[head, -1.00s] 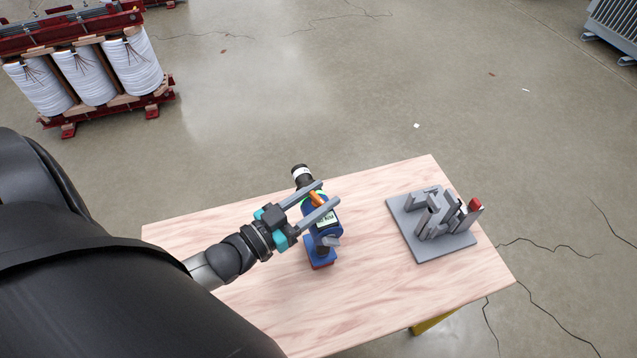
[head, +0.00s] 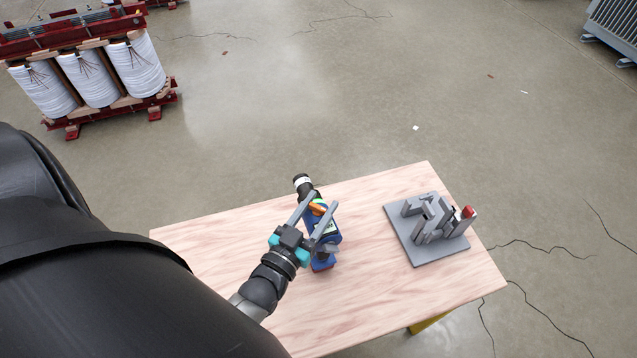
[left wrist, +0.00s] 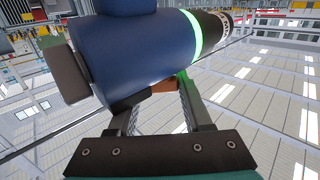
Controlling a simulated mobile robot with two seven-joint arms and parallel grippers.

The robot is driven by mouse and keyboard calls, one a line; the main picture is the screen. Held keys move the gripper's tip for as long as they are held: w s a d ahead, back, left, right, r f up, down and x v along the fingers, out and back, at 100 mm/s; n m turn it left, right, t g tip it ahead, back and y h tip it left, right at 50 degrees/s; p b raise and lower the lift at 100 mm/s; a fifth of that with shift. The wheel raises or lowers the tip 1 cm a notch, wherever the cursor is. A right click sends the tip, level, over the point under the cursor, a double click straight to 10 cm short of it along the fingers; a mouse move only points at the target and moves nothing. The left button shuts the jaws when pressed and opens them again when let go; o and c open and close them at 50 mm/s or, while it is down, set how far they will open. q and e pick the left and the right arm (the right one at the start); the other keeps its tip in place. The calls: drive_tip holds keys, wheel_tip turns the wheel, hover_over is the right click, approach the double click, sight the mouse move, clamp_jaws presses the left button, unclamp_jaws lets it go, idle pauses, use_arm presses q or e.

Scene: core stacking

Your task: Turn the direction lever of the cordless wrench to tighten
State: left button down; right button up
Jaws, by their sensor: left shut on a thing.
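The cordless wrench (head: 328,233) stands on the wooden table, with a blue body, a green ring and a black nose pointing up and away. An orange piece on its body, which looks like the direction lever (head: 317,209), sits between the fingers of my left gripper (head: 324,200). My left gripper is shut on it, its grey fingers reaching over the wrench from the lower left. In the left wrist view, the blue body (left wrist: 130,45) fills the top, and part of the orange lever (left wrist: 165,87) shows between the fingers. The lever's setting cannot be read. My right gripper is not in view.
A grey fixture (head: 427,252) with upright blocks and a red-tipped part stands on the right of the table (head: 220,245). The tabletop between the wrench and the fixture is clear. A red-framed transformer (head: 92,70) stands on the floor at the back left.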

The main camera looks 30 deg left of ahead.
use_arm(q)
drive_tip(key=shift+c, duration=1.6)
unclamp_jaws()
drive_tip(key=s+b, duration=0.1)
drive_tip(key=s, duration=1.4)
drive_tip(key=shift+d+r, duration=0.15)
drive_tip(key=shift+d, duration=0.25)
drive_tip(key=shift+s, duration=0.1)
